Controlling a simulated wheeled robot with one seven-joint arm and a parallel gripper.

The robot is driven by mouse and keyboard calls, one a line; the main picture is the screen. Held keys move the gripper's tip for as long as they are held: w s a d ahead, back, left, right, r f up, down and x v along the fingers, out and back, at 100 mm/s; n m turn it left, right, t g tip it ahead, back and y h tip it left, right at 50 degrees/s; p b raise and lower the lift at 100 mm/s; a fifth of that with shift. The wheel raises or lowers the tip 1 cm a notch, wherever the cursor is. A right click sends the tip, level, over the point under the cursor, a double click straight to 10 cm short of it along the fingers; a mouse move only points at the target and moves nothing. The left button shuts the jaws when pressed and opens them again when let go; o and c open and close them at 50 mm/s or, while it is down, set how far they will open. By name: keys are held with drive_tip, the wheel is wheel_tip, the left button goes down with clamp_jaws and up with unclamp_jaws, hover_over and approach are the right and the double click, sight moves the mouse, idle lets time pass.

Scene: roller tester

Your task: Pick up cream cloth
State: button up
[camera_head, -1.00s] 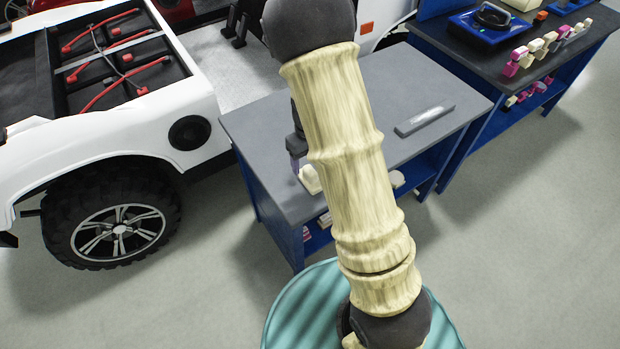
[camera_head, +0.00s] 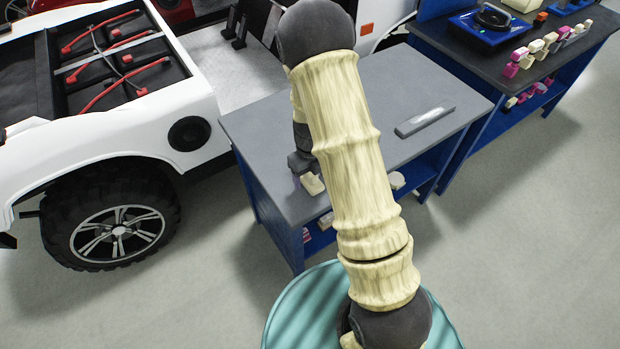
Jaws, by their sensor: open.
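A small cream piece (camera_head: 313,185), likely the cream cloth, lies near the front edge of the grey-topped workbench (camera_head: 262,128). My gripper (camera_head: 303,173) is right above and beside it, at the left of my cream-covered arm. The jaws are open, though the fingertips are small and hard to make out. I cannot tell whether they touch the cream piece. My arm hides the middle of the bench.
A grey flat bar (camera_head: 425,122) lies on the bench at the right. Pale items (camera_head: 397,180) show on its lower shelf. A white vehicle (camera_head: 120,140) stands close at left. A second bench (camera_head: 455,48) at upper right holds a row of small blocks (camera_head: 535,50).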

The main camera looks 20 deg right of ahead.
idle(0.4)
drive_tip(key=c, duration=1.2)
drive_tip(key=shift+r, duration=0.1)
wheel_tip(320, 180, up, 10)
drive_tip(key=shift+f+p, duration=0.1)
drive_tip(key=shift+p, duration=0.4)
